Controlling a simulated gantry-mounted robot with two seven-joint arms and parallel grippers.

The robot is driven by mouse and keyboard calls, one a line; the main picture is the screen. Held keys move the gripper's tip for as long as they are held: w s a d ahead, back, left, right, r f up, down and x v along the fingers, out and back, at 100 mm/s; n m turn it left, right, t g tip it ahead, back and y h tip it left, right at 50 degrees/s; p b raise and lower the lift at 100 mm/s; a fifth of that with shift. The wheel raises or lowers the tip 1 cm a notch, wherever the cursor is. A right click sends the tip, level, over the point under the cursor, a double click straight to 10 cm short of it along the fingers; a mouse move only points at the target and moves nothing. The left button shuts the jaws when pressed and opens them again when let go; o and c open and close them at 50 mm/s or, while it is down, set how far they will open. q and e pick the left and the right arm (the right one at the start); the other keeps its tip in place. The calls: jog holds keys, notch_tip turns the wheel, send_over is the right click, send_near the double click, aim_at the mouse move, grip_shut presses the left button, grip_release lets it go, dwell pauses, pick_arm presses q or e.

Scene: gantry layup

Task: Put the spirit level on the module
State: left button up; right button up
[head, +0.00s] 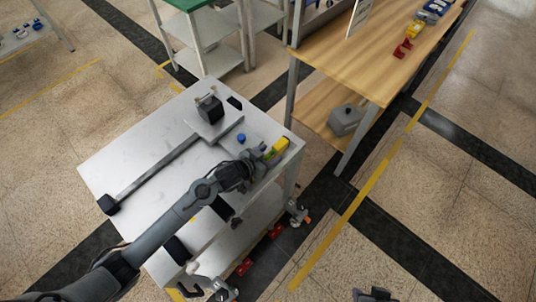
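The spirit level appears to be the small yellow-green piece (279,148) at the right edge of the metal cart top. My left gripper (262,156) is right at it, and hides its near part. Whether the fingers are open or closed around it is too small to tell. The module appears to be the dark block (210,108) standing on a light square plate near the middle back of the cart top, left of the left gripper. A dark part (375,295) at the bottom edge may be my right gripper, mostly cut off.
The cart top (130,160) also bears a long bar (155,168) with a dark end, a blue round piece (241,138) and a small black piece (234,102). A wooden bench (350,72) with coloured items stands at the upper right. The cart's left part is mostly bare.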

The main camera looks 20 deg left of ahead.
pick_arm(q)
jog(key=shift+r, duration=0.15)
jog(key=shift+s+r, duration=0.15)
jog(key=shift+s, duration=0.05)
jog(key=s+a+r+g+y, duration=0.1)
jog(key=s, duration=0.5)
jog(key=s+a+r+n+g+y+p, duration=0.1)
jog(key=s, duration=0.6)
jog(key=s+a+r+g+y+p, duration=0.1)
jog(key=s+a+r, duration=0.1)
jog(key=s, duration=0.4)
jog(key=shift+s+r+n, duration=0.1)
jog(key=shift+s+n, duration=0.05)
jog(key=shift+n, duration=0.15)
jog(key=s+g+y, duration=0.1)
jog(key=s+g, duration=0.3)
jog(key=s, duration=0.7)
jog(key=shift+a+r+n+g, duration=0.25)
jog(key=shift+a+n+g, duration=0.05)
jog(key=shift+a+g, duration=0.1)
jog(key=shift+w+r+p, duration=0.1)
jog(key=shift+p, duration=0.25)
notch_tip(320, 180, up, 30)
jog(key=p, duration=2.9)
jog(key=shift+p, duration=0.3)
